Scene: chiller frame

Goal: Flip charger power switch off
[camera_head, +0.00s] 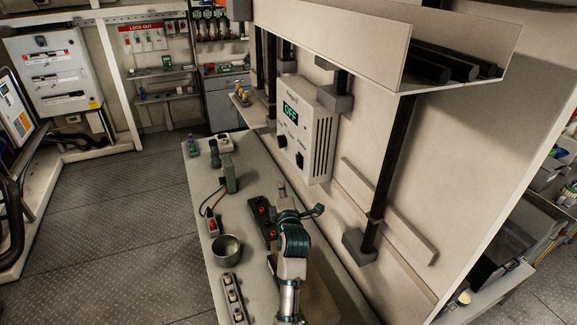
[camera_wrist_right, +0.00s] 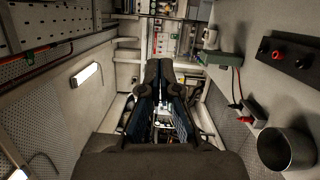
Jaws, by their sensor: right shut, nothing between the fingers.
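The charger is a pale box (camera_head: 309,130) mounted on the wall panel in the head view. Its green display (camera_head: 291,113) appears to read OFF. Two black knobs or switches (camera_head: 299,160) sit low on its front; their exact positions are too small to tell. My right gripper (camera_head: 318,210) is above the bench, below the charger and apart from it. In the right wrist view its fingers (camera_wrist_right: 158,68) are together and empty, and the charger does not show there. My left gripper is not in view.
A shelf (camera_head: 460,30) overhangs at upper right. A dark post (camera_head: 388,160) stands right of the charger.

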